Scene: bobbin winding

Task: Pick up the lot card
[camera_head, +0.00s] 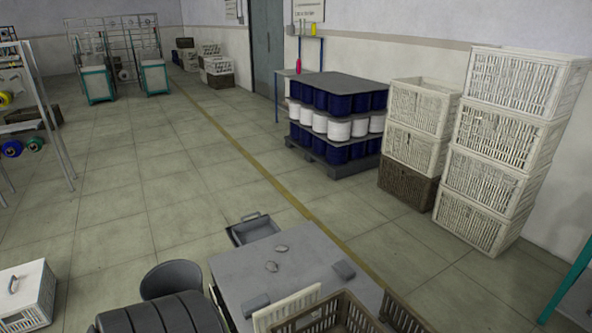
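I cannot make out a lot card for certain. A grey table (310,262) stands at the bottom centre. On it lie two small, light-grey irregular pieces, one farther back (281,248) and one nearer (271,266). A flat dark-grey piece (344,269) lies near the right edge, and another dark-grey piece (256,304) lies near the left front. Any of these is too small to read as a card. Neither of my grippers is in view.
A brown crate (340,318) and a cream slatted panel (288,309) stand at the table's front. An open grey drawer or tray (252,229) is behind it. Stacked white crates (505,140) and a pallet of spools (338,122) stand right. The left floor is mostly clear.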

